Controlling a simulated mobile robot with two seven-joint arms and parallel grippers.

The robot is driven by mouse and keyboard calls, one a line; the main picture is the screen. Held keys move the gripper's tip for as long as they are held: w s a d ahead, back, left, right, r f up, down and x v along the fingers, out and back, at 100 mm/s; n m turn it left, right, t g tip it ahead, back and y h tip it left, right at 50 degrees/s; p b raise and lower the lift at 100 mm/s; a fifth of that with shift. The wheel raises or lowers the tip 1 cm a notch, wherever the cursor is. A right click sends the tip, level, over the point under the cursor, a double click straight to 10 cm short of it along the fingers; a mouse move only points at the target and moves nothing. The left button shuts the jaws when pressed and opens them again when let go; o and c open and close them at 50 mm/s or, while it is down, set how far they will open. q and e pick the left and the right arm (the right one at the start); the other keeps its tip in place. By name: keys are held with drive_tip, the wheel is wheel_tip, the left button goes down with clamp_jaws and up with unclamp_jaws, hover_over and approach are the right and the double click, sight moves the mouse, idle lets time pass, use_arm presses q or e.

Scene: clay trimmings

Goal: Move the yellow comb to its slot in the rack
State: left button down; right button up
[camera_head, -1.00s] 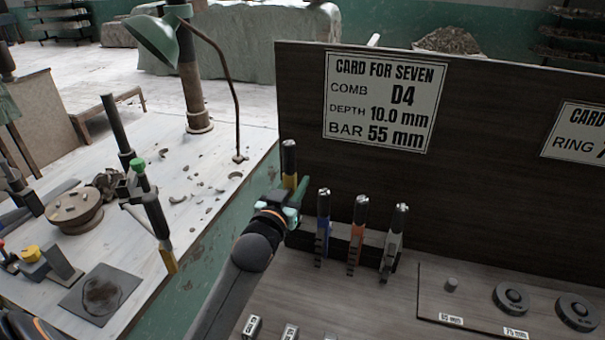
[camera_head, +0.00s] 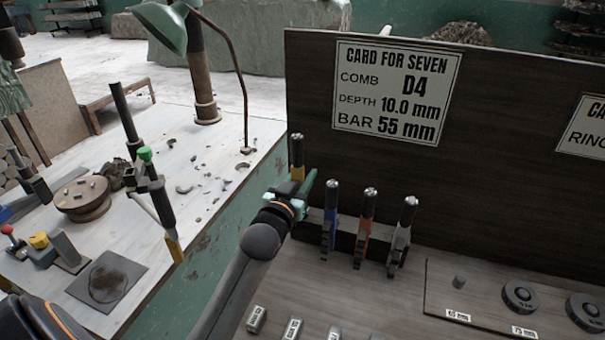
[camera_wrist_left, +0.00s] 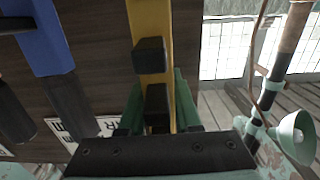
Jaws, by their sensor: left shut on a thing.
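The yellow comb (camera_head: 297,150) stands roughly upright with its dark, metal-tipped handle up, in my left gripper (camera_head: 298,190). The gripper is shut on it, and the comb's yellow body shows between the fingers in the left wrist view (camera_wrist_left: 152,18). The dark rack (camera_head: 343,242) is just right of the gripper. The yellow comb is left of the blue one, at the rack's left end. The gripper hides its lower end, so I cannot tell whether it touches the rack. My right gripper is out of view.
A dark back panel (camera_head: 500,190) with a card (camera_head: 397,92) rises behind the rack. Small labelled bars (camera_head: 293,328) lie in front, and a board with rings (camera_head: 521,296) is at right. A stand with a yellow-tipped tool (camera_head: 172,247) is on the left bench.

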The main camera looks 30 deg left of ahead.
use_arm(q)
drive_tip(key=shift+f, duration=0.35)
drive_tip(key=shift+f+b, duration=0.65)
drive_tip(key=shift+f, duration=0.1)
drive_tip(key=shift+f+b, duration=0.8)
drive_tip(key=shift+f, duration=0.45)
drive_tip(key=shift+f+b, duration=0.8)
drive_tip(key=shift+f, duration=0.9)
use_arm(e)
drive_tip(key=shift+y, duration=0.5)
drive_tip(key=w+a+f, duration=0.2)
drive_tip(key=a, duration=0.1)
